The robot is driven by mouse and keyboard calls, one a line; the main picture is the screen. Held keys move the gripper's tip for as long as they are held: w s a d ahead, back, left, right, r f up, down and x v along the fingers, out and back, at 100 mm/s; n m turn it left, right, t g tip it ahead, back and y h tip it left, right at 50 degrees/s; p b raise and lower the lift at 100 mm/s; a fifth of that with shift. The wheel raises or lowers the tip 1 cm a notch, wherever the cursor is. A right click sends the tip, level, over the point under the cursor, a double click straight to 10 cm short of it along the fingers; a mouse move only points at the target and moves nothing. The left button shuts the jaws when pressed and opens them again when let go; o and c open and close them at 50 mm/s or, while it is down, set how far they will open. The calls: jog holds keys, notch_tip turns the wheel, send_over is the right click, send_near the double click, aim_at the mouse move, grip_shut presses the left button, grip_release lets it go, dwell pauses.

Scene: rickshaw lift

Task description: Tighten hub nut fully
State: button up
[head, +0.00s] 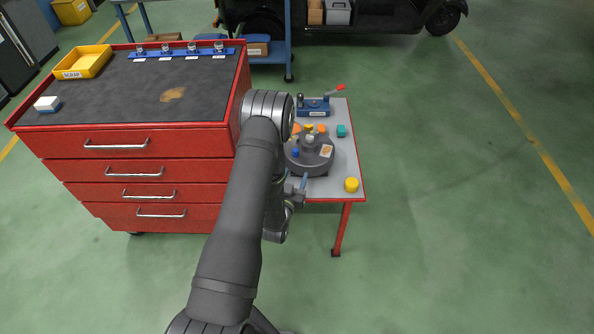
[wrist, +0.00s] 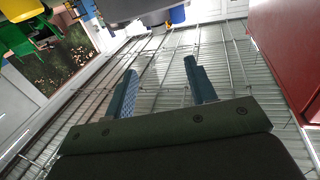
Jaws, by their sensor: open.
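A dark grey round drum (head: 318,163), which looks like the hub, sits on the grey-topped side table (head: 346,168). A small light-grey piece (head: 310,139) stands on top of it, with a blue piece (head: 296,153) beside it; I cannot tell which, if either, is the hub nut. My gripper (head: 303,183) is at the near left edge of the side table, close in front of the drum and apart from the pieces on top. In the wrist view its two blue-padded fingers (wrist: 160,69) are spread with nothing between them. My arm hides the table's left side.
A blue vise-like tool (head: 313,107) with a red handle stands at the table's back. Orange pieces, a teal block (head: 341,131) and a yellow cylinder (head: 351,184) lie nearby. A red drawer cabinet (head: 140,170) stands left; open green floor lies right.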

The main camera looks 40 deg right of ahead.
jog(key=s+d+n+t+y, duration=0.2)
jog(key=s+d+t, duration=0.1)
jog(key=d, duration=0.1)
jog(key=n+t+y, duration=0.1)
send_near(310, 141)
jog(key=x, duration=1)
jog(key=c, duration=1)
